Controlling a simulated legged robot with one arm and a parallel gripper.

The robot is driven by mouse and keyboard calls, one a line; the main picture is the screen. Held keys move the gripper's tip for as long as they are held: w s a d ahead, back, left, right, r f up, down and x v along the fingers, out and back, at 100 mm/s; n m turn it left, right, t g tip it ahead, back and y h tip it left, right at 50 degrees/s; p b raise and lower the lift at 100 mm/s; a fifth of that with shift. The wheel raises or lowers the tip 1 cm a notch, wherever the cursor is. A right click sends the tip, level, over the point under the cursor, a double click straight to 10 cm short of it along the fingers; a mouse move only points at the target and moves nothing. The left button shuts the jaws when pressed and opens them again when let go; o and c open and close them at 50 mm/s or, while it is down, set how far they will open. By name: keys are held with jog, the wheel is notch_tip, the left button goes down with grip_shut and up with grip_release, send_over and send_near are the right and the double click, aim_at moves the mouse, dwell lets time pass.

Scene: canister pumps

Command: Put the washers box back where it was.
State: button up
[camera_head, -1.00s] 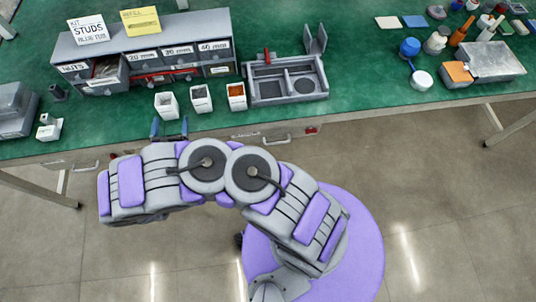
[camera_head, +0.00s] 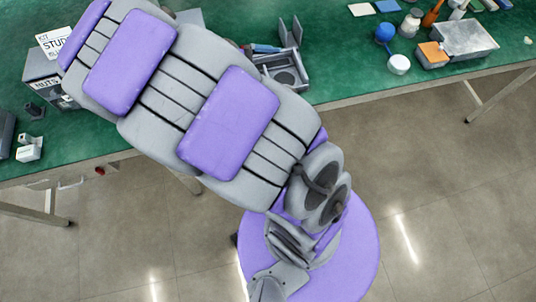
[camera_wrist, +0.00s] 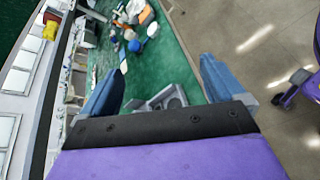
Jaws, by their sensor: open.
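I cannot make out the washers box in either view. My arm covers most of the drawer unit (camera_head: 38,68) in the head view and the place in front of it where small boxes stood. Only the unit's left end shows, with a NUTS label and a STUDS card. In the wrist view my gripper (camera_wrist: 162,85) is open, its two blue fingers wide apart with nothing seen held between them. The grey tray (camera_wrist: 168,98) shows beyond and between the fingers. In the head view a small blue piece shows by the tray (camera_head: 290,75); I cannot tell if it is a fingertip.
The green bench (camera_head: 350,80) has clear room right of the tray. A small white item (camera_head: 29,150) stands at the left.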

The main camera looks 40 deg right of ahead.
jog(key=s+a+m+g+y, duration=0.1)
jog(key=s+a+m+y, duration=0.1)
jog(key=s+y, duration=0.3)
jog(key=s+a+m+y, duration=0.2)
jog(key=s+m, duration=0.1)
jog(key=s, duration=0.4)
jog(key=s+a+r+m+t+y, duration=0.1)
jog(key=s+a+m+t+y, duration=0.1)
jog(key=s+a+y, duration=0.4)
jog(key=a, duration=0.3)
jog(key=shift+s, duration=0.3)
jog(key=shift+a, duration=0.1)
